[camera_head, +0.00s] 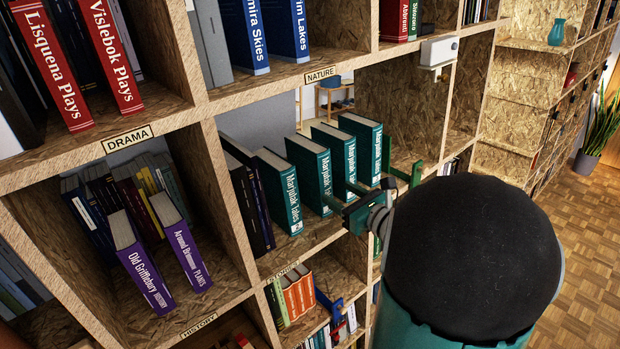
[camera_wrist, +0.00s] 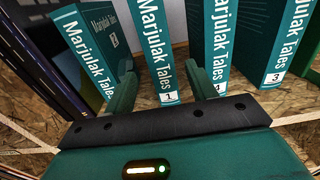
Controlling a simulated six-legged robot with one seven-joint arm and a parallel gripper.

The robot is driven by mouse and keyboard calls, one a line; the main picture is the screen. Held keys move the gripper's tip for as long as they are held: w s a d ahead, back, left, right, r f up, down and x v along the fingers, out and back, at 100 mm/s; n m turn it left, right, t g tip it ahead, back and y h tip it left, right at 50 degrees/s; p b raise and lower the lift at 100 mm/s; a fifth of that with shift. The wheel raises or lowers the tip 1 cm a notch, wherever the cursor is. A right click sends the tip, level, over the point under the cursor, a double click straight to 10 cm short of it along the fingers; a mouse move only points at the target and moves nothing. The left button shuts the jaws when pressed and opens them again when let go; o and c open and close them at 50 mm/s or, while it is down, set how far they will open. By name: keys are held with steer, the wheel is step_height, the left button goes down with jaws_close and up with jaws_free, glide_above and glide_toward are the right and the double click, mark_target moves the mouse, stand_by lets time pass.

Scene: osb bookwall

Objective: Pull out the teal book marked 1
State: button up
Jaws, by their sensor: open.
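The teal book marked 1 (camera_wrist: 150,45) stands upright on the shelf with its spine towards me, and its number label shows low on the spine. In the head view it appears to be the second teal book from the left (camera_head: 315,176). My gripper (camera_wrist: 159,72) is open, with one finger on each side of book 1's spine. The left finger is by the gap towards book 2 and the right finger by the gap towards book 4. In the head view my gripper (camera_head: 348,192) is in front of the teal row. I cannot tell whether the fingers touch the book.
Teal books marked 2 (camera_wrist: 88,50), 4 (camera_wrist: 211,40) and 3 (camera_wrist: 258,40) stand beside it. Dark books (camera_head: 250,205) are at the left of the compartment. A wooden divider (camera_head: 225,190) closes its left side. Purple books (camera_head: 142,265) stand in the compartment further left.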

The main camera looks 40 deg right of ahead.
mark_target(327, 186)
steer(key=shift+w, duration=0.25)
steer(key=shift+w, duration=0.15)
steer(key=shift+w, duration=2.85)
steer(key=c, duration=1.1)
steer(key=shift+s, duration=1.6)
steer(key=o, duration=1.2)
